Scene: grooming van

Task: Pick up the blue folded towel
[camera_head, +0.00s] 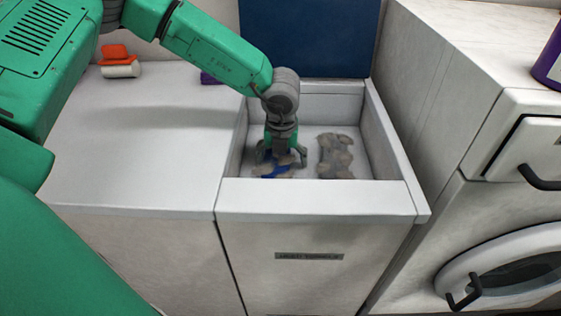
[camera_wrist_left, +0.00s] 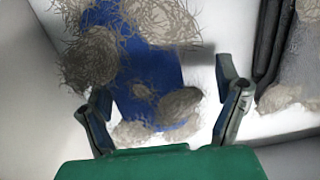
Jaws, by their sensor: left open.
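The blue folded towel (camera_wrist_left: 150,75) lies in the white open bin (camera_head: 318,197), with several clumps of grey-brown hair on it. In the head view only small blue patches of the towel (camera_head: 277,168) show under my left gripper (camera_head: 281,157). My left gripper points down into the bin. In the left wrist view the two fingers of my left gripper (camera_wrist_left: 165,108) are spread apart, one on each side of the towel. I cannot tell whether they touch it. My right gripper is not in view.
A grey item covered in hair clumps (camera_head: 335,157) lies in the bin right of the towel. The bin walls stand close around my gripper. A white counter (camera_head: 140,135) is at left, holding an orange-and-white object (camera_head: 119,62). A washer (camera_head: 510,270) is at right.

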